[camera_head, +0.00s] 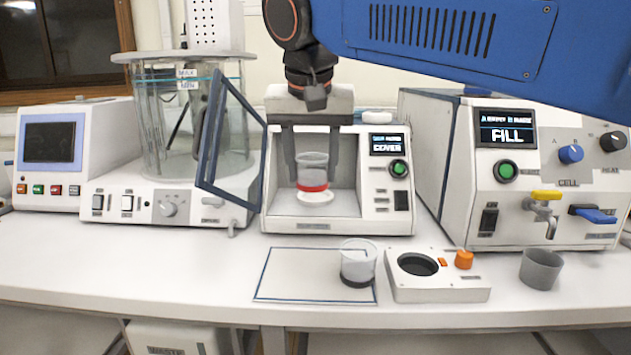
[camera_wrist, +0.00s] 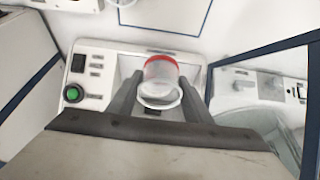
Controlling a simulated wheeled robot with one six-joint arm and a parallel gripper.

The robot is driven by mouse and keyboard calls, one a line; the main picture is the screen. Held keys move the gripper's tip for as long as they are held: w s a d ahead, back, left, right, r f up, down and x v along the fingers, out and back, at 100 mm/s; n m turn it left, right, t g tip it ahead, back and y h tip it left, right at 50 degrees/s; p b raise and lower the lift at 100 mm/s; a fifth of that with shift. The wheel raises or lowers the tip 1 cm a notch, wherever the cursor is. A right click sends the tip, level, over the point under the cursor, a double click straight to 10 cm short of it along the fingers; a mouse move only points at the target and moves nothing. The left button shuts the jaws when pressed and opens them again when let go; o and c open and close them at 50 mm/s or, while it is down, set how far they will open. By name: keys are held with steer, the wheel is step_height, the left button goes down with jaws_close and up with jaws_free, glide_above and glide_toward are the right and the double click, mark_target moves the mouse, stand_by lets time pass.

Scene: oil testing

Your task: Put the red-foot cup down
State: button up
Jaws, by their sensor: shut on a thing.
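The red-foot cup (camera_head: 312,172) is a clear cup with a red band at its base. In the head view it is upright inside the open chamber of the middle device (camera_head: 280,222), over a small white round pan (camera_head: 314,198). Whether its foot touches the pan I cannot tell. My gripper (camera_head: 312,160) reaches down from above with a finger on either side of the cup, shut on it. In the wrist view the cup (camera_wrist: 161,82) sits between the two dark fingers (camera_wrist: 158,95), its red foot toward the top.
The chamber's blue-framed glass door (camera_head: 228,140) stands open at the left. A black-foot cup (camera_head: 358,263) stands on the blue-outlined mat (camera_head: 300,270). A white block with a dark round well (camera_head: 440,290), an orange knob (camera_head: 464,259) and a grey cup (camera_head: 541,269) are to the right.

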steer(key=shift+w+d+f, duration=0.1)
steer(key=shift+w+f, duration=0.65)
steer(key=shift+w, duration=1.3)
steer(key=shift+w+d+f, duration=0.1)
steer(key=shift+w+f, duration=0.65)
steer(key=shift+w, duration=1.35)
steer(key=shift+w+f, duration=0.75)
steer(key=shift+w, duration=1.3)
steer(key=shift+s+x, duration=0.25)
steer(key=shift+x, duration=1)
steer(key=shift+f, duration=0.25)
steer(key=o, duration=1.2)
steer(key=v, duration=1.2)
steer(key=shift+r, duration=0.1)
